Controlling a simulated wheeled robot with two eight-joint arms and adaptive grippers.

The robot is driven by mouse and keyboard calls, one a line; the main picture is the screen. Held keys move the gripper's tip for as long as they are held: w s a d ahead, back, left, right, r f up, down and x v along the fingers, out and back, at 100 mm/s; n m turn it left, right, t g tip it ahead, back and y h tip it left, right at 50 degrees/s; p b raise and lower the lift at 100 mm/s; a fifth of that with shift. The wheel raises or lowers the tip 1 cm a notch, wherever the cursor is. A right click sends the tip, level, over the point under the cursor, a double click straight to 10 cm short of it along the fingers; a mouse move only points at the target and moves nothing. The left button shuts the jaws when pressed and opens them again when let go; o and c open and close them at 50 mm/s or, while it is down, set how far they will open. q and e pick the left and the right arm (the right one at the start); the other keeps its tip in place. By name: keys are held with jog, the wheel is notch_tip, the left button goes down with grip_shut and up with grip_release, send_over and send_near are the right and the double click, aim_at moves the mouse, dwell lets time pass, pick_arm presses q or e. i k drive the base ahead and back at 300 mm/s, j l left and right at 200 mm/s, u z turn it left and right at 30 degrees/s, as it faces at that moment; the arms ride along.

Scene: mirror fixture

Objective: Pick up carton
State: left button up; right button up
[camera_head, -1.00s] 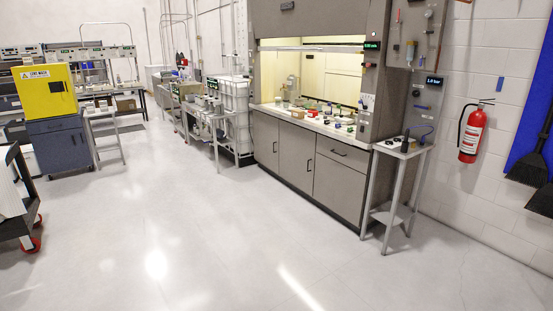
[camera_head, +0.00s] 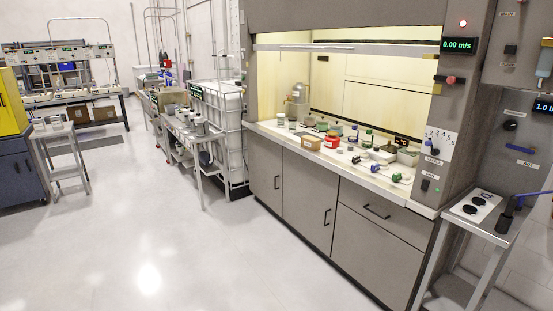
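A small brown carton (camera_head: 311,143) with a pale label sits on the white worktop of the fume hood (camera_head: 325,155), near its front edge. It stands left of a red-banded jar (camera_head: 332,140). Two more brown boxes, one on the left (camera_head: 76,113) and one on the right (camera_head: 104,109), sit on the low shelf of the bench at the far left. I cannot tell which box the task names. Neither of my grippers is in view.
Bottles, jars and small blue and green fittings crowd the hood worktop. A metal side table (camera_head: 487,212) stands right of the hood. A caged white tank (camera_head: 218,125) and a laden cart (camera_head: 193,138) stand left of it. The floor (camera_head: 150,230) in front is clear.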

aim_at(312, 143)
jog(key=i, duration=2.25)
jog(key=i+z, duration=0.35)
jog(key=i+j+z, duration=0.3)
jog(key=i, duration=0.15)
jog(key=i+j+z, duration=0.35)
jog(key=i+l, duration=0.05)
jog(key=l, duration=0.05)
